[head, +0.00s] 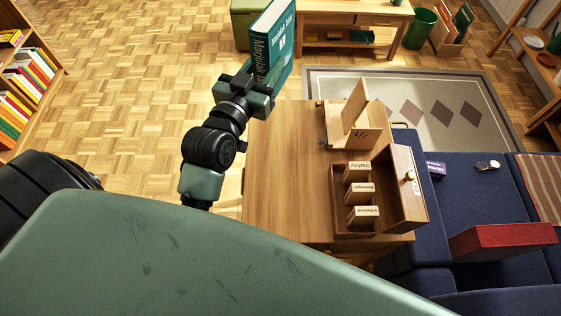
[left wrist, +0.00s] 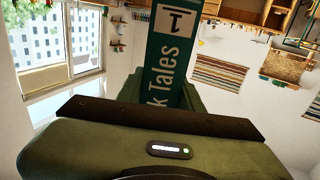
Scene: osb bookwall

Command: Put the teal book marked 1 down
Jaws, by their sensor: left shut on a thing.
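The teal book marked 1 (head: 275,36) is upright in my left gripper (head: 262,84), raised over the far left corner of the wooden table (head: 275,165). The gripper is shut on the lower part of the book. The spine has white lettering and a white label with a 1. In the left wrist view, the book (left wrist: 172,65) rises from between the fingers, its label near the top edge. My right gripper is not in view.
On the table's right side are an open wooden box (head: 338,222) with several labelled blocks and a wooden stand (head: 357,128). The table's left half is clear. A blue sofa (head: 455,205) with a red book (head: 502,240) stands to the right. A bookshelf (head: 40,62) is at far left.

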